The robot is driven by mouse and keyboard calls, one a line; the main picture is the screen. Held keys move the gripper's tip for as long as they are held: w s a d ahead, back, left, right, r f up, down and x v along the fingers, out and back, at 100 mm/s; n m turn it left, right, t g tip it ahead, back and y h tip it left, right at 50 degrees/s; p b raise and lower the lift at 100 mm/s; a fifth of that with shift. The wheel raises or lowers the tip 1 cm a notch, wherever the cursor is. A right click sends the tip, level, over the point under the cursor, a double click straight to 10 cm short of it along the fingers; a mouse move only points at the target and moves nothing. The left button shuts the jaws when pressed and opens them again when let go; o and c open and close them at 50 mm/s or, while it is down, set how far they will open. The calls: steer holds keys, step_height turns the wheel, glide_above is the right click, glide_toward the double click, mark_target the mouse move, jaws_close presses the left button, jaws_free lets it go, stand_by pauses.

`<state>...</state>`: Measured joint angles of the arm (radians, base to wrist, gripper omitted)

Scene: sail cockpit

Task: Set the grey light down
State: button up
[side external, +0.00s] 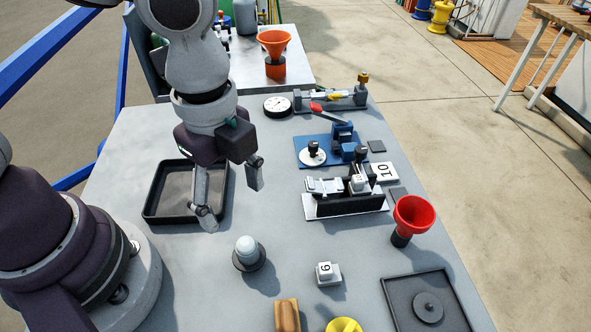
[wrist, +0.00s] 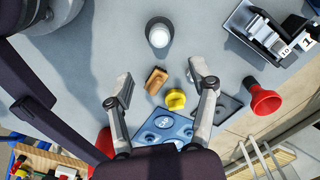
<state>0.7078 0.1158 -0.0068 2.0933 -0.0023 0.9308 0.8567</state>
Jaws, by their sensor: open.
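The grey light (side external: 248,246) has a pale rounded top and stands upright on a dark round base (side external: 240,264) on the grey table. In the wrist view the light (wrist: 159,35) is at the top centre, beyond my fingertips and apart from them. My gripper (side external: 232,198) is open and empty above the table, between the black tray and the light. In the wrist view my gripper (wrist: 159,78) shows its two fingers spread wide, with nothing between them held. Whether the light is fixed to its base cannot be told.
A black tray (side external: 151,214) lies left of my gripper. A red funnel (side external: 413,214) and a blue fixture (side external: 315,150) stand to the right.

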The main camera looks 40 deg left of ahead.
steer(key=a+r+n+t, duration=0.5)
steer(key=a+r+n, duration=0.2)
steer(key=a+n, duration=0.6)
steer(key=n, duration=0.5)
steer(key=shift+w+a+r+t, duration=0.15)
steer(key=shift+w+a+t, duration=0.15)
steer(key=shift+a, duration=0.1)
